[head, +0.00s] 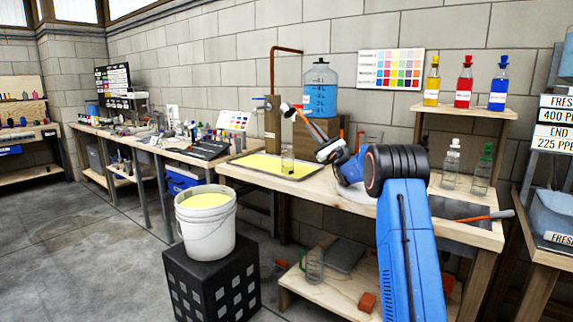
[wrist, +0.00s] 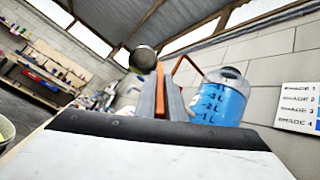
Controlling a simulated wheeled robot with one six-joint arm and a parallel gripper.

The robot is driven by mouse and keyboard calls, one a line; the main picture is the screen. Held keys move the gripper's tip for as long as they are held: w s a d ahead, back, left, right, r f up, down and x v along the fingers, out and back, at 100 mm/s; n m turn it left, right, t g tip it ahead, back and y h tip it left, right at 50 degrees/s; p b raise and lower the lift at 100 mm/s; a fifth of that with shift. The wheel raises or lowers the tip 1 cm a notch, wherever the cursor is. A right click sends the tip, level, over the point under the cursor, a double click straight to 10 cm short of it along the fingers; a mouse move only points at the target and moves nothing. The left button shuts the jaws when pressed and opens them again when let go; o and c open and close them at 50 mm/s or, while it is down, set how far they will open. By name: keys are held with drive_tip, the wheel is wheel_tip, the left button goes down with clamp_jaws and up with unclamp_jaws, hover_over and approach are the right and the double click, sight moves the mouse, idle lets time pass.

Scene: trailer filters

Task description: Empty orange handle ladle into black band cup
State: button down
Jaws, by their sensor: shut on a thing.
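My gripper (head: 316,134) is shut on the orange handle of a ladle (wrist: 160,85), seen between the two fingers in the wrist view. The ladle's dark round bowl (wrist: 144,60) is beyond the fingertips; in the head view it is up and left of the gripper, above the bench. What is in the bowl cannot be seen.
A white bucket (head: 207,228) of yellow liquid stands on a black crate (head: 215,282) left of the bench. A blue-filled jug (head: 320,92) and copper pipe (head: 272,75) stand behind the tray. Another orange-handled tool (head: 485,216) lies at right. Bottles (head: 465,83) fill a shelf.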

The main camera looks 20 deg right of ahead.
drive_tip(key=shift+w+r+t, duration=0.1)
drive_tip(key=shift+r+t, duration=0.2)
drive_tip(key=shift+r, duration=0.15)
idle(0.8)
